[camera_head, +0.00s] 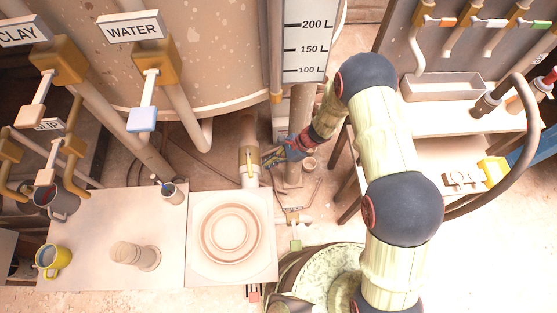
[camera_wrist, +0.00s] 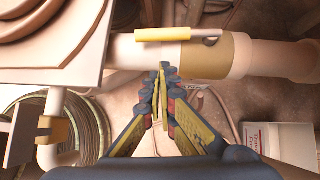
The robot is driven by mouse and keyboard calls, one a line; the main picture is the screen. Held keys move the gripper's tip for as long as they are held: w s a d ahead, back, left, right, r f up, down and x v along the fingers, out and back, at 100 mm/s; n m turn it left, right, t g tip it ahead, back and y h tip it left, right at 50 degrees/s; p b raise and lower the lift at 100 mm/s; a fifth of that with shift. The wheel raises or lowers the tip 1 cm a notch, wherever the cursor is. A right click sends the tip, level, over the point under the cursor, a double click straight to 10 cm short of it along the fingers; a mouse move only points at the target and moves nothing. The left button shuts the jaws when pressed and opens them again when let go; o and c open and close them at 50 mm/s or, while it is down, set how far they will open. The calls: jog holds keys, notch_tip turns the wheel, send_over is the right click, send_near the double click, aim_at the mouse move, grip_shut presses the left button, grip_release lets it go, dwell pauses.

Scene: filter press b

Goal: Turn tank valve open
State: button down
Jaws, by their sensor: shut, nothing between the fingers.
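A pale pipe with a brass-coloured valve body (camera_wrist: 208,56) runs across the top of the wrist view. A yellow handle (camera_wrist: 162,34) lies along the pipe. This valve also shows in the head view as the yellowish fitting (camera_head: 249,160) below the big tank (camera_head: 200,60). I take it to be the tank valve; no label on it is readable. My gripper (camera_wrist: 162,72) is shut and empty, its fingertips just below the pipe and handle in the wrist view. Whether they touch the pipe is unclear. In the head view my gripper (camera_head: 272,157) is beside the valve's right side.
A second small valve (camera_wrist: 52,130) is at lower left of the wrist view, above a round ridged vessel. A table with a round plate (camera_head: 231,233), cups and a yellow mug (camera_head: 54,261) stands left. A level gauge (camera_head: 306,40) rises behind. A shelf (camera_head: 450,115) stands right.

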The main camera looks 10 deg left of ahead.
jog(key=a, duration=0.1)
jog(key=s+a, duration=0.1)
jog(key=a+b, duration=0.1)
jog(key=shift+s+a+f, duration=0.15)
jog(key=shift+a+f, duration=0.05)
jog(key=shift+f, duration=0.05)
jog(key=shift+s+a, duration=0.55)
jog(key=shift+a, duration=0.2)
jog(key=shift+d, duration=0.1)
jog(key=d+f+p+v, duration=0.1)
jog(key=p+v, duration=0.3)
jog(key=v, duration=0.9)
jog(key=shift+d+f, duration=0.25)
jog(key=shift+d, duration=0.25)
